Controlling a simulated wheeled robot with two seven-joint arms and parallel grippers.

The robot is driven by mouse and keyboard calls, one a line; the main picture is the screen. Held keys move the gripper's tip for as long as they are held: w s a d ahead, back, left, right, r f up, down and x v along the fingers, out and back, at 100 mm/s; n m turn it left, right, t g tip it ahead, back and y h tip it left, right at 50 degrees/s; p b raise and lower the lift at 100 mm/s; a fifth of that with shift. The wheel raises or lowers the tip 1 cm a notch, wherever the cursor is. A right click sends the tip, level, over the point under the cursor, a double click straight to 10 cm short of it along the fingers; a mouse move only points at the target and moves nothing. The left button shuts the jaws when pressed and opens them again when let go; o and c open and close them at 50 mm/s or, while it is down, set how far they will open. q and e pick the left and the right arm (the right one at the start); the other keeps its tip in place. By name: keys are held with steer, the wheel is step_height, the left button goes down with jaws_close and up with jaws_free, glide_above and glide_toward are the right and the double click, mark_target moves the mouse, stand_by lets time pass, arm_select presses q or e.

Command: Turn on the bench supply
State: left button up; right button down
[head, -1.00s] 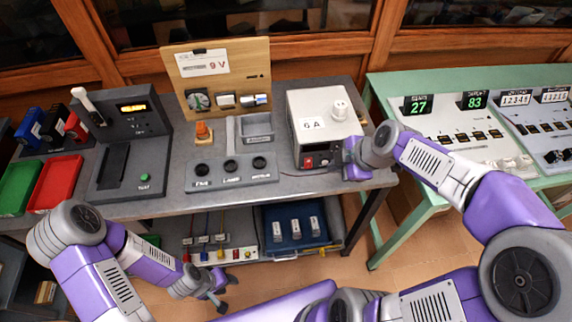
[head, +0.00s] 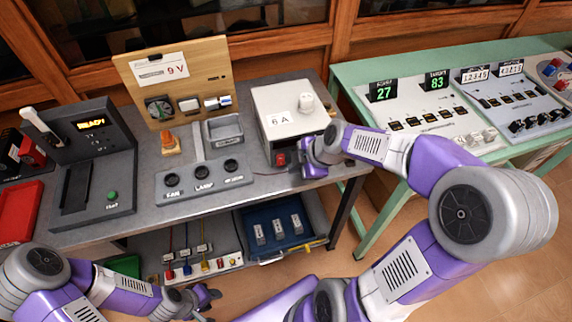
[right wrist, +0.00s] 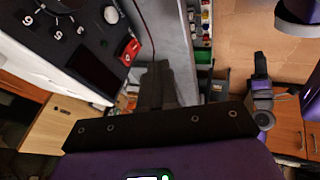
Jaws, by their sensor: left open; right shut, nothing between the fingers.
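The bench supply (head: 288,112) is a pale box labelled "6 A" with a white knob on top, standing at the right end of the grey bench. A red switch (head: 280,159) is low on its dark front; a red rocker (right wrist: 130,49) also shows in the right wrist view. My right gripper (head: 306,168) is shut and empty at the front right of the supply, close beside the switch. Its dark fingers (right wrist: 156,70) point toward the panel; I cannot tell whether they touch it. My left gripper (head: 207,298) is open and low, in front of the bench.
A grey panel (head: 205,181) with several dark round sockets lies left of the supply. A tester (head: 92,165) reading "READY" stands further left. A wooden board (head: 178,82) reads 9 V. A green table (head: 352,78) with counters stands right. A lower shelf holds a blue tray (head: 262,236).

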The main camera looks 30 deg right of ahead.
mark_target(281, 160)
steer(key=b+x, duration=0.1)
steer(key=x, duration=0.3)
steer(key=shift+s+f, duration=0.1)
steer(key=shift+w+d+f, duration=0.1)
steer(key=shift+w+d, duration=0.05)
steer(key=shift+w, duration=0.45)
steer(key=shift+w+d+f, duration=0.1)
steer(key=shift+w+d, duration=0.05)
steer(key=shift+w, duration=0.4)
steer(key=shift+w+d+f, duration=0.15)
steer(key=shift+w+f, duration=0.05)
steer(key=shift+w, duration=0.5)
